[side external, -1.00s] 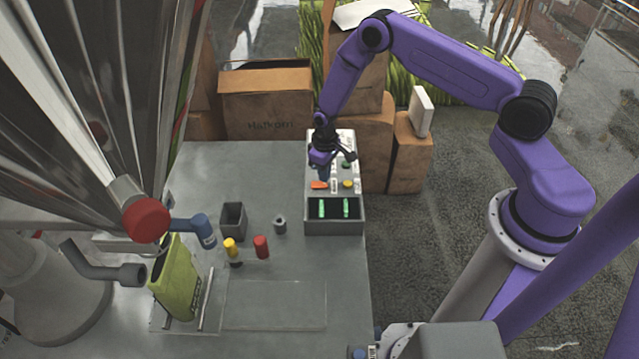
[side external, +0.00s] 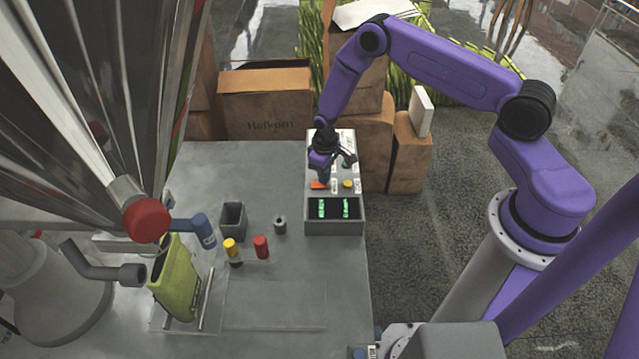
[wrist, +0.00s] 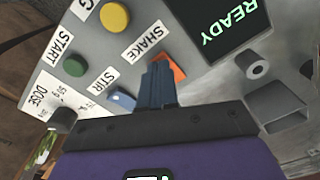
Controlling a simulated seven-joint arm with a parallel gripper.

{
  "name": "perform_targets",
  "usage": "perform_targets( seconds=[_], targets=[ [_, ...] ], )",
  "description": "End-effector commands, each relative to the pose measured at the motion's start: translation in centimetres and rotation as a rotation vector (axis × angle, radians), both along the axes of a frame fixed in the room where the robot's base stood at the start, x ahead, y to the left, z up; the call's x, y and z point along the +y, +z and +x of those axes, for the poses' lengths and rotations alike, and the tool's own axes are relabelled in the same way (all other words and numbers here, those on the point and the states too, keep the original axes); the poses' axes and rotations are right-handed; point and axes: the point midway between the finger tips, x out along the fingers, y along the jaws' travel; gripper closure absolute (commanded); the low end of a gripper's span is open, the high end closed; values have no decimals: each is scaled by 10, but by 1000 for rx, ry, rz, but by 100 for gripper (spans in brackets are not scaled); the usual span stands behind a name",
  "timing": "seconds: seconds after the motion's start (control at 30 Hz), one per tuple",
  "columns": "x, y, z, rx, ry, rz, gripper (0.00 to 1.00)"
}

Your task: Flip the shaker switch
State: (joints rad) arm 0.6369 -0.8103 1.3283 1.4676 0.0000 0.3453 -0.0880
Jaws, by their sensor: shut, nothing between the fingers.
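The control panel (side external: 345,140) stands at the far right of the table. Its orange switch (wrist: 174,66) sits beside the SHAKE label (wrist: 145,40) in the wrist view. It also shows in the side view (side external: 316,185). My gripper (wrist: 158,72) is shut and empty, its fingertips right beside the orange switch and partly covering it. Whether they touch it I cannot tell. In the side view my gripper (side external: 325,182) points down onto the panel, just right of the orange switch.
A blue switch (wrist: 122,100) by the STIR label, a green START button (wrist: 75,66) and a yellow button (wrist: 115,16) are close by. The display (wrist: 222,22) reads READY. A grey cup (side external: 233,218) and yellow and red caps (side external: 261,246) stand on the table, left of the panel.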

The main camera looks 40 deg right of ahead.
Motion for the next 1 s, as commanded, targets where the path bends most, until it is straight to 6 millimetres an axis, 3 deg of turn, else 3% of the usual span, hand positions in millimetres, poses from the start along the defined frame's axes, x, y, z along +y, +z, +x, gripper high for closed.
perform_targets(
  seconds=[0.67,1.0],
  targets=[
    [0,-8,0,-1,1,0,100],
    [0,11,1,-1,0,0,100]
  ],
)
